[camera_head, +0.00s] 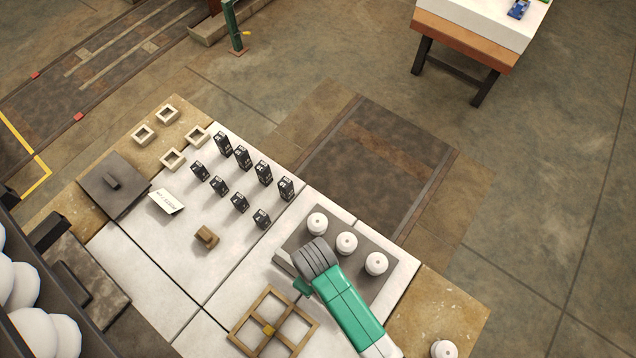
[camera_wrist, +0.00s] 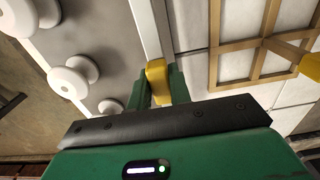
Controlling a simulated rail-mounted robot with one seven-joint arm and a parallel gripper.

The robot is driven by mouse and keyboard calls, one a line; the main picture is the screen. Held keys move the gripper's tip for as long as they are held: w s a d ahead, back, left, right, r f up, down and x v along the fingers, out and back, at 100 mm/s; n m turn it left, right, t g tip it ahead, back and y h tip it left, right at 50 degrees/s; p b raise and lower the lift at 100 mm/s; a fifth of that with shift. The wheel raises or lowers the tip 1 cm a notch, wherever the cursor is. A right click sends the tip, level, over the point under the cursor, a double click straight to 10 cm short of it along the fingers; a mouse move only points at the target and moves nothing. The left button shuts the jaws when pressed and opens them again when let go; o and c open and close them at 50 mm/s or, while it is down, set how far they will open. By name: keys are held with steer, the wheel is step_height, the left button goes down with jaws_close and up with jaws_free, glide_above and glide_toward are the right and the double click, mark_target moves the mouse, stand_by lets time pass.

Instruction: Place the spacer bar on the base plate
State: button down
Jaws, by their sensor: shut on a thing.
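The grey base plate (camera_head: 298,243) lies on the white bench top, and it fills the left of the wrist view (camera_wrist: 105,25). Several white insulators stand on it, one of them the middle insulator (camera_head: 346,243). My gripper (camera_wrist: 158,88) is shut on a yellow grip piece (camera_wrist: 156,72), which seems to belong to the spacer bar. The gripper is at the plate's near-left edge. A pale strip runs up from the yellow piece along this edge; I cannot tell whether it is the bar or the plate's side. In the head view my arm hides the held piece.
A wooden frame (camera_head: 247,322) with a yellow knob lies close beside my gripper. Several black boxes (camera_head: 242,157) stand farther back. A small brown block (camera_head: 206,237) and a white card (camera_head: 167,201) lie to the left. Another insulator (camera_head: 443,349) stands at bottom right.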

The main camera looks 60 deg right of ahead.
steer(key=shift+s, duration=0.25)
steer(key=f, duration=0.2)
steer(key=shift+s+f+b, duration=0.25)
steer(key=shift+f+b, duration=0.1)
steer(key=shift+f, duration=0.05)
steer(key=shift+w+f, duration=0.1)
steer(key=shift+f, duration=0.25)
steer(key=shift+f, duration=0.15)
steer(key=c, duration=1.3)
jaws_free()
step_height(320, 180, up, 12)
steer(key=shift+r+p, duration=0.15)
steer(key=shift+p, duration=1.05)
